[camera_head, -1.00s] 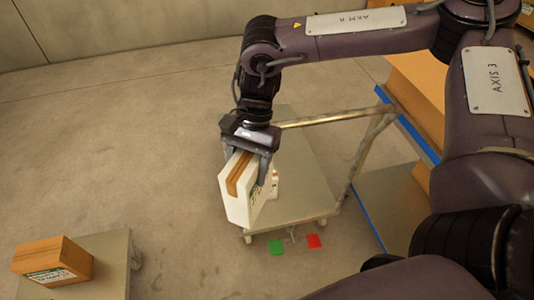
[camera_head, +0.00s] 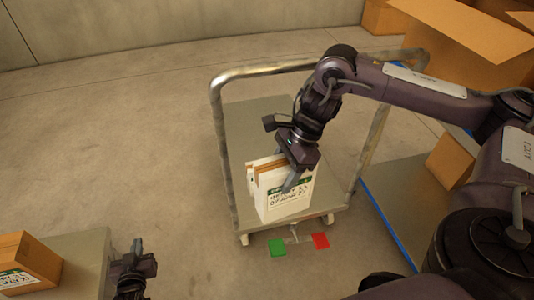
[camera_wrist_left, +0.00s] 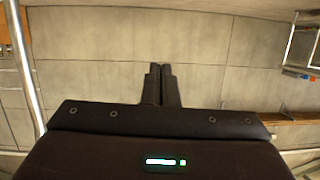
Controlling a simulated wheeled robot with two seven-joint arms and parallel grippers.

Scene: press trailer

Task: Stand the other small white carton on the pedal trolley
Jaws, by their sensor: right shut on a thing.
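The pedal trolley (camera_head: 240,130) has a grey deck, a metal hoop handle, and a green pedal (camera_head: 277,248) and a red pedal (camera_head: 320,241) at its near end. My right gripper (camera_head: 293,180) is shut on a small white carton (camera_head: 285,204) with a green-and-black label, upright at the near end of the deck. Whether its base touches the deck is unclear. The other small white carton (camera_head: 250,179) stands just behind and left of it, mostly hidden. My left gripper (camera_head: 135,268) is low at the bottom left, away from the trolley; its fingers (camera_wrist_left: 161,84) look together and empty.
A brown carton (camera_head: 24,262) sits on a grey platform (camera_head: 85,252) at the lower left. A blue-edged platform (camera_head: 395,210) with brown boxes (camera_head: 448,160) stands right of the trolley.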

